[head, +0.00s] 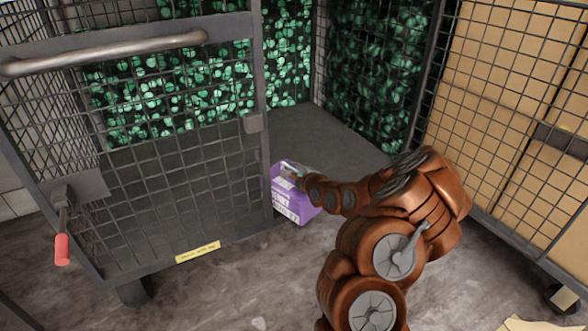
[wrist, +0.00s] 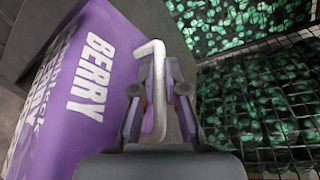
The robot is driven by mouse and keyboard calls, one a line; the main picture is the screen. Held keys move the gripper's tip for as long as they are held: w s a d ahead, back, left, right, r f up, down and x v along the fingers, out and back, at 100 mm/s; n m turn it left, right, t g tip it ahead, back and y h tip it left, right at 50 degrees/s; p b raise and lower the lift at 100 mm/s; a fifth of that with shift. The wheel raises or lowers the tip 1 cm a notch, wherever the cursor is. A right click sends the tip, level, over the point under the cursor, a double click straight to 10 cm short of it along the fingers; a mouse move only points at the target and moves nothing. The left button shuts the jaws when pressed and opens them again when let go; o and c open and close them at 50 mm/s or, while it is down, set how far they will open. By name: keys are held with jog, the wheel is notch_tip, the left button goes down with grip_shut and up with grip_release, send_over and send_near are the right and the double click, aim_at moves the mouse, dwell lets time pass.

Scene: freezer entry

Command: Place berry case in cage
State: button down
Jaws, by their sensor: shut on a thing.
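The berry case (head: 290,200) is purple with white print and stands out at the cage's opening, just right of the front mesh panel's edge. In the wrist view the case (wrist: 95,85) fills the left side, with BERRY reading sideways. My gripper (wrist: 160,98) is shut on the pale bent handle (wrist: 155,52) of the case. In the head view my gripper (head: 297,172) is at the top of the case, partly hidden by my arm. The cage (head: 190,160) is grey wire mesh with a dark floor (head: 325,135), bare behind the case.
Green patterned panels (head: 385,70) line the back and side behind the mesh. A second mesh cage (head: 500,100) with brown cartons (head: 490,60) stands at the right. A red-tipped lever (head: 62,250) hangs on the left cage. The front panel's edge (head: 262,120) is close to the case.

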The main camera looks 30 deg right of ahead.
jog(key=shift+f+b, duration=0.5)
jog(key=shift+f, duration=0.75)
jog(key=c, duration=1.2)
grip_release()
jog(key=shift+f, duration=0.15)
jog(key=p+v, duration=0.3)
jog(key=v, duration=0.9)
